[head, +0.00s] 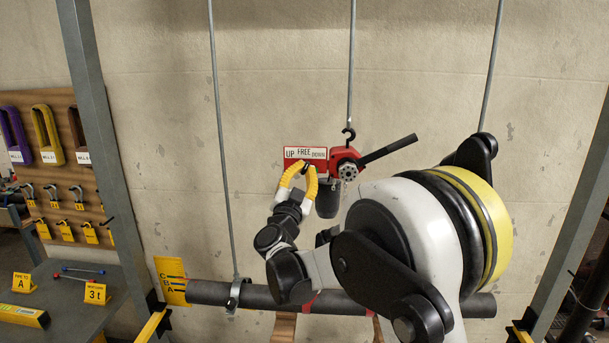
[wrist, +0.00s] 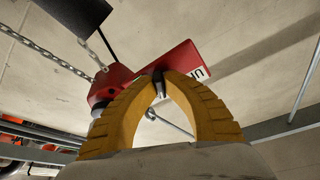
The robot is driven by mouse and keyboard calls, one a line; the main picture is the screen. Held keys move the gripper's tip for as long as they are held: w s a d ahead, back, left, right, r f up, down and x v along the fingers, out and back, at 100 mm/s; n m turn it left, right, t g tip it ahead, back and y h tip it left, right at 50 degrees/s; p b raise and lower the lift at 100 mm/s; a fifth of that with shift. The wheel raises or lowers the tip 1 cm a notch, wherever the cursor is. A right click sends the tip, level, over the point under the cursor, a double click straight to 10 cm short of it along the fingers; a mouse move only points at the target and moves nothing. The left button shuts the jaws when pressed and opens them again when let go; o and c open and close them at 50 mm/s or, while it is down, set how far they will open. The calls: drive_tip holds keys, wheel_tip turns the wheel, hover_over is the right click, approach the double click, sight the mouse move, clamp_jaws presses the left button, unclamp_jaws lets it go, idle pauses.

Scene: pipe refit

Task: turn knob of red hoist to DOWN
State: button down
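The red hoist (head: 344,156) hangs from a hook on a rod, in the middle of the head view. Its white label (head: 305,153) reads UP, FREE, DOWN from left to right. My gripper (head: 307,168) reaches up to the hoist from below, its yellow fingers curved together just under the label. In the wrist view, the fingertips (wrist: 159,75) close on the small dark knob (wrist: 158,84) in front of the red hoist body (wrist: 150,72). The fingers hide most of the knob, so I cannot tell which word it points to.
A black lever (head: 388,149) sticks out to the right of the hoist. A dark pipe (head: 240,294) runs across below, held by a clamp (head: 236,294) on a rod. Steel posts (head: 95,125) stand at both sides. A tool board (head: 60,160) hangs at left.

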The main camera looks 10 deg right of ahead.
drive_tip(key=shift+m+g+h, duration=0.4)
drive_tip(key=shift+m, duration=0.7)
drive_tip(key=c, duration=1.5)
unclamp_jaws()
drive_tip(key=v, duration=1.2)
